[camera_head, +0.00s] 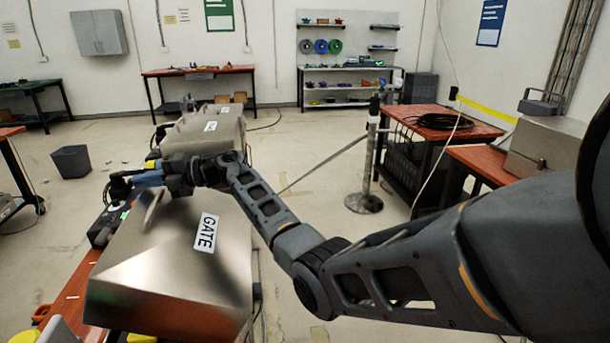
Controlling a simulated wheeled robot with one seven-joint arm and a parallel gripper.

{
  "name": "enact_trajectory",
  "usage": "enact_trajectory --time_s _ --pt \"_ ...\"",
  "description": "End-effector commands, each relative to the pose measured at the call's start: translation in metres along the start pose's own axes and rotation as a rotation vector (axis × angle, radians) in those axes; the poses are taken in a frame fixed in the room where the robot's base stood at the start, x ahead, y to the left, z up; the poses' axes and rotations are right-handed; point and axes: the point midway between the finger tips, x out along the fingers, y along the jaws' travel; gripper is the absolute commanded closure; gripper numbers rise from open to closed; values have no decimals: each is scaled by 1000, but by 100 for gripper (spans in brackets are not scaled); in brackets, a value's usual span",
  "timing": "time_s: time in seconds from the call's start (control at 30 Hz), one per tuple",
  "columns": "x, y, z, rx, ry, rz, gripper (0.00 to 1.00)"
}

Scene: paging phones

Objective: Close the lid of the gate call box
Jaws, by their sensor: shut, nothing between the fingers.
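The gate call box (170,275) is a brushed-metal box at the lower left, with a white label reading GATE on its upper face. Its lid (175,232) appears as a broad sloping metal surface, with a raised handle-like strip (150,212) near its left edge. I cannot tell the lid's exact angle, as its opening side faces away from me. My gripper (112,190) is at the far left edge of the box, beyond the strip. It is shut and empty. Whether it touches the lid is not clear.
A dark device with a green light (112,222) sits left of the box on an orange bench (75,290). Another metal box (205,130) stands behind my wrist. A metal post (368,165) and orange tables (478,128) are at right. Open floor lies between.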

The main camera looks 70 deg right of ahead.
Motion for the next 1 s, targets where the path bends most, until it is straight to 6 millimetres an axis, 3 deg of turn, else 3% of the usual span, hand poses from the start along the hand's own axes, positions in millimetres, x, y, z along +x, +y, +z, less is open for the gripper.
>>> enact_trajectory --time_s 0.2,0.4,0.7,1.0 --pt "45 -36 0 -2 0 -191 100" --pt "72 -68 1 -2 -1 -321 100" --pt "90 -93 0 2 -1 -311 100" --pt "93 -98 0 1 -1 -310 100"
